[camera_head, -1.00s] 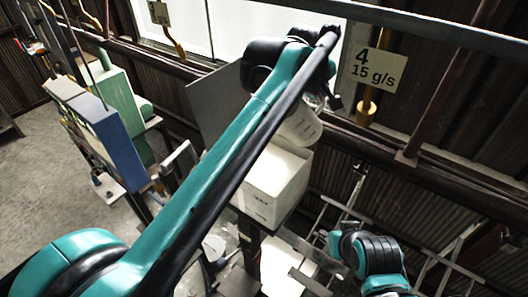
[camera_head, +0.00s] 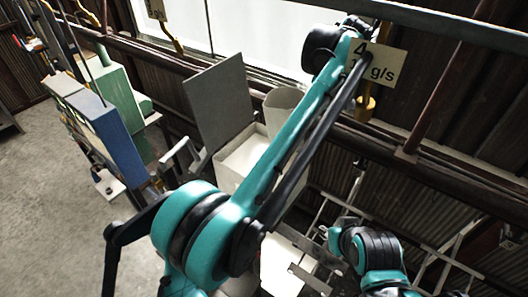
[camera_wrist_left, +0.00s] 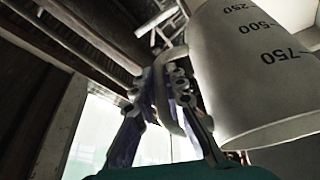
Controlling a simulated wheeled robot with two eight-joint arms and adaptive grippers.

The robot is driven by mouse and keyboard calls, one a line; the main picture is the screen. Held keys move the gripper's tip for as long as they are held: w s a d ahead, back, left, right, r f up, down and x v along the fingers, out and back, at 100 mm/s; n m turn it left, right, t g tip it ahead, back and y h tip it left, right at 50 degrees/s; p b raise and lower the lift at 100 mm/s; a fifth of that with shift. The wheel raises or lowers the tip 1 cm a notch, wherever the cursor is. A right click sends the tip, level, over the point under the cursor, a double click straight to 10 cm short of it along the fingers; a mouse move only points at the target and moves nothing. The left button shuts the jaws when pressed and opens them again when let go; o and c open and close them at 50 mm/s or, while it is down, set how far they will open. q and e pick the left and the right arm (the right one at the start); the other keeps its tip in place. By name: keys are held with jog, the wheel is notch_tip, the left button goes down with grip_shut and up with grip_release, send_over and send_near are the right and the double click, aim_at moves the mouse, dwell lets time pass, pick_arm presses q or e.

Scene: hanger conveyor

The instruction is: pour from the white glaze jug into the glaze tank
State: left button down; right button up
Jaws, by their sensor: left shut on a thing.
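The white glaze jug (camera_head: 282,103) is in the head view just behind my left forearm, at the back right of the glaze tank. It looks roughly upright, and the arm covers its lower part. In the left wrist view the jug (camera_wrist_left: 245,75) shows the marks 250, 500 and 750. My left gripper (camera_wrist_left: 165,85) is shut on its handle; the head view hides these fingers behind the arm. The glaze tank (camera_head: 232,165) is a white box, open at the top, partly covered by my arm. My right arm shows at lower right, but its gripper cannot be made out.
A grey panel (camera_head: 213,100) stands up behind the tank. A sign (camera_head: 385,66) reading g/s hangs at the back, partly covered by my left arm, with a yellow hook (camera_head: 366,105) below it. Blue and green machines (camera_head: 98,125) stand at left. Grey floor is clear at far left.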

pick_arm(q)
jog(key=shift+s+a+f+y, duration=0.15)
jog(key=shift+a+f+y, duration=0.05)
jog(key=shift+y, duration=0.1)
jog(key=shift+r, duration=1.5)
